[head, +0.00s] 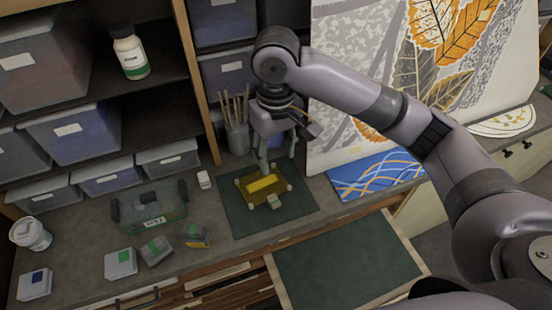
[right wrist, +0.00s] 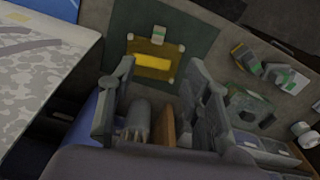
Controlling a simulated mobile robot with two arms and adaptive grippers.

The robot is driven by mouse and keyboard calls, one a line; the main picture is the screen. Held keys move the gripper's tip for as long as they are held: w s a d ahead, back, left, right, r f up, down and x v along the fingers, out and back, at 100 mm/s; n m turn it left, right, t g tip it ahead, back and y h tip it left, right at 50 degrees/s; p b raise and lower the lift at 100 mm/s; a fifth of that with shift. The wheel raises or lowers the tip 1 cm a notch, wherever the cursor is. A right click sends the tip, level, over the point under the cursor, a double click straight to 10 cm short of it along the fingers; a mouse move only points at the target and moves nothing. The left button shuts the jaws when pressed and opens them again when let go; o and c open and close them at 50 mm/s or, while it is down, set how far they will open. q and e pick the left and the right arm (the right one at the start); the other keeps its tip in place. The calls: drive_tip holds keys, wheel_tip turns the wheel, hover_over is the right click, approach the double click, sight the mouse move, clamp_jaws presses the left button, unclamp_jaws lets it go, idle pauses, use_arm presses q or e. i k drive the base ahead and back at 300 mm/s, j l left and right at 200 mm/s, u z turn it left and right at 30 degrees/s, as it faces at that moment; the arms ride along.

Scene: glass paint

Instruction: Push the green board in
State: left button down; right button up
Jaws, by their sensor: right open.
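The green board (head: 345,262), a dark green panel in a pale wooden frame, sticks out from the counter front at the bottom of the head view. Nothing lies on it. My right gripper (head: 277,165) hangs over the counter, behind the board and apart from it. Its jaws are open and look empty, above a yellow-brown glass piece (head: 262,188) on a dark green mat (head: 235,217). In the right wrist view the open fingers (right wrist: 162,70) point toward the glass piece (right wrist: 150,62) on the mat (right wrist: 196,38). My left gripper is not in view.
A cup of brushes (head: 237,137) stands behind the mat. A green-grey case (head: 150,212) and several small boxes stand to its left. A patterned canvas (head: 370,80) leans at the back right, with a blue patterned piece (head: 375,175) before it.

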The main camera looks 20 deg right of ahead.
sight(367, 263)
drive_tip(key=k, duration=1.5)
